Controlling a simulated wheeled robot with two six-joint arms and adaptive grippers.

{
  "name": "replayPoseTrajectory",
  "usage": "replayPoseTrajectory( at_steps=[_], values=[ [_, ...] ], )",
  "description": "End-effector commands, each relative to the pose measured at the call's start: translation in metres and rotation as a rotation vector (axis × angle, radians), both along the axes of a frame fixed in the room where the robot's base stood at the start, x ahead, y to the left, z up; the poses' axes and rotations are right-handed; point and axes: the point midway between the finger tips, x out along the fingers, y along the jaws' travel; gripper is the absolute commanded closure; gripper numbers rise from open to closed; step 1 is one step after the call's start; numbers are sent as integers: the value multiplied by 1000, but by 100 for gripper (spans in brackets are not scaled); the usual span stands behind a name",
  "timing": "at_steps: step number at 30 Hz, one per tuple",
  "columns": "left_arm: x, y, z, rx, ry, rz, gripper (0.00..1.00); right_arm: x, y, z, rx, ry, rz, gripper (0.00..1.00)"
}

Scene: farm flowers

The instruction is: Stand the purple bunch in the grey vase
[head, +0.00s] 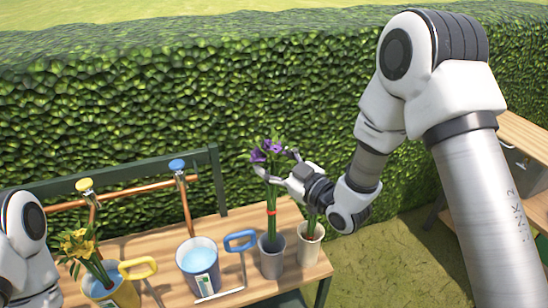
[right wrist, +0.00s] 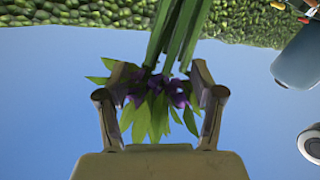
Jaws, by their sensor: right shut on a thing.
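The purple bunch (head: 257,155) stands upright with purple flowers on top, long green stems and a red band. The lower stem ends are at the mouth of the grey vase (head: 272,262) and appear to be inside it; the ends themselves are hidden. My right gripper (head: 273,165) is shut on the bunch high up, just below the flowers. In the right wrist view the purple bunch (right wrist: 158,100) lies between the two fingers of the right gripper (right wrist: 166,85), with stems running upward in the picture. My left gripper is out of view.
A cream vase (head: 311,249) with green stems stands close right of the grey vase. Copper pipes with taps (head: 177,166) and a hedge (head: 120,120) are behind.

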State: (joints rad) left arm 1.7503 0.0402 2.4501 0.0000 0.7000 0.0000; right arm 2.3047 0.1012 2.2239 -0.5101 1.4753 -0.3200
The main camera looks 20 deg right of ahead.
Motion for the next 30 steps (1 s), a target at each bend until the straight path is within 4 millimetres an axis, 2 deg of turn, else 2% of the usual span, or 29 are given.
replayPoseTrajectory(
  at_steps=[1,3,30],
  values=[
    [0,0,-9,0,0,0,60,0,0,-10,1,-1,-1,100],
    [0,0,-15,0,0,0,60,0,0,-16,1,-1,-1,100],
    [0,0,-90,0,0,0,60,0,0,-102,1,-1,-1,100]
  ],
)
